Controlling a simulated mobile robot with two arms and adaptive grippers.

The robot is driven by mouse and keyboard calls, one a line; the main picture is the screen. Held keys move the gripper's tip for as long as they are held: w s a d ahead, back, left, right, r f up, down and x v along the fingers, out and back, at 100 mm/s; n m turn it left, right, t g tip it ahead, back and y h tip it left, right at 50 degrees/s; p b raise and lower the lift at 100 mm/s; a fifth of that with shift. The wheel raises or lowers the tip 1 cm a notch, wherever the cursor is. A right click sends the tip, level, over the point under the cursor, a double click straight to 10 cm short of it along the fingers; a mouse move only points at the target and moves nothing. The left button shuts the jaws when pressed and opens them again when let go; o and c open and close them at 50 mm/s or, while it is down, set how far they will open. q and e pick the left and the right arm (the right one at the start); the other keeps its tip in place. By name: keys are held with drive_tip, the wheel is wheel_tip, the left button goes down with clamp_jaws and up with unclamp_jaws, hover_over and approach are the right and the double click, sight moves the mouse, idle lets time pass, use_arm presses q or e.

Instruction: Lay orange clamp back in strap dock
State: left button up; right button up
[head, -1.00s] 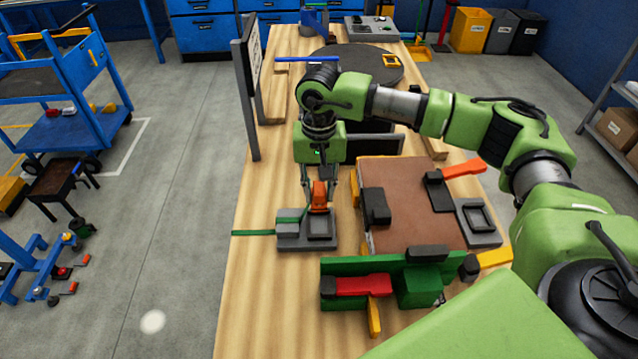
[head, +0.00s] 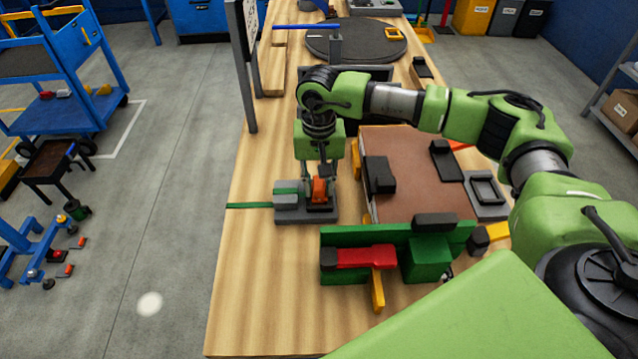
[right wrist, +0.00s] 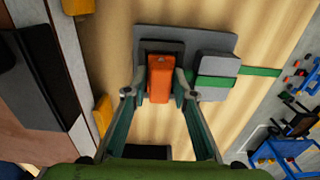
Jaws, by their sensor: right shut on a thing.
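My right gripper (head: 319,182) points down over the grey strap dock (head: 292,220) and is shut on the orange clamp (head: 319,191). The dock has a green strap (head: 250,205) running out to the left and a grey block on its left part. The clamp is at the dock's right-hand recess. In the right wrist view the clamp (right wrist: 160,78) sits between the two fingers, its far end over the dark recess of the dock (right wrist: 215,42). I cannot tell whether it touches the recess floor. My left gripper is out of view.
A brown panel (head: 420,190) with black clamps lies right of the dock. A green fixture (head: 425,258) with a red-handled clamp (head: 362,256) stands in front. A grey tray (head: 488,197) lies at the right. Bare wood (head: 262,285) is free at the front left.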

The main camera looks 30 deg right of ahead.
drive_tip(key=o, duration=1.2)
drive_tip(key=shift+r, duration=0.1)
wheel_tip(320, 180, up, 12)
drive_tip(key=shift+s, duration=0.1)
